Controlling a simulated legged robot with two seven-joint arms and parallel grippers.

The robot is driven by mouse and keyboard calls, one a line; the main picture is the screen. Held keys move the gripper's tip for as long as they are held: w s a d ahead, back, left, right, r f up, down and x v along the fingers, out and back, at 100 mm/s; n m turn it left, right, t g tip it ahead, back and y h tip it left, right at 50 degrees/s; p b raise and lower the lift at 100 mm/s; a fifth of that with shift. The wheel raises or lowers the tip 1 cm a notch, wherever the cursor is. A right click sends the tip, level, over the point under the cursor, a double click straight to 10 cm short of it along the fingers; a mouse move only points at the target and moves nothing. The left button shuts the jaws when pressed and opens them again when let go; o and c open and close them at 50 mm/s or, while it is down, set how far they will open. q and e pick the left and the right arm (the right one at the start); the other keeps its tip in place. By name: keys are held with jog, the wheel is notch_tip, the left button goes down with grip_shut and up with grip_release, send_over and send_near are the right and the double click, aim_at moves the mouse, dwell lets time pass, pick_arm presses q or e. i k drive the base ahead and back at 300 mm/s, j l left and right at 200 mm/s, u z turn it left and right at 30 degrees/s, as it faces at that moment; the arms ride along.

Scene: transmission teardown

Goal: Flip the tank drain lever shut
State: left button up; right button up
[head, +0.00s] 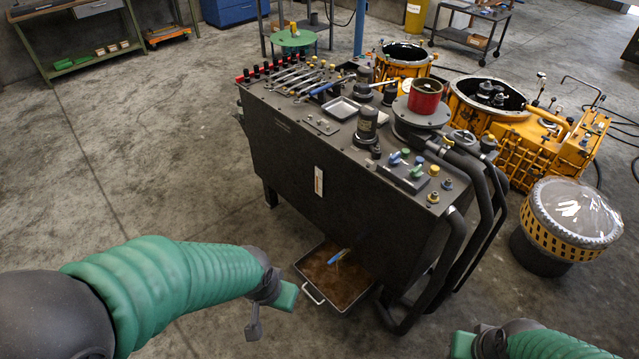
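The tank (300,155) is a large dark grey box on legs with tools and parts on top. A small lever with a blue handle (337,257) shows below the tank's lower front edge, above a drip tray (312,292) holding brown liquid; I take it for the drain lever. The lever is tilted, and its valve is too small to make out. My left gripper (270,310) is left of the tray, apart from the lever, its two fingers spread and nothing between them. My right gripper (474,345) is at the bottom edge, partly cut off; its finger gap is unclear.
Thick dark pipes (458,235) run down the tank's right end, close to the tray. A drum with a clear-wrapped top (570,225) stands at right. Yellow housings (510,125) stand behind it. The floor left of the tank is clear.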

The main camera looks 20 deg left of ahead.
aim_at(342, 252)
jog(key=i+l+u, duration=0.15)
jog(key=i+l, duration=0.15)
jog(key=i, duration=0.15)
jog(key=i+l+u, duration=0.15)
jog(key=i+l, duration=0.15)
jog(key=i, duration=0.1)
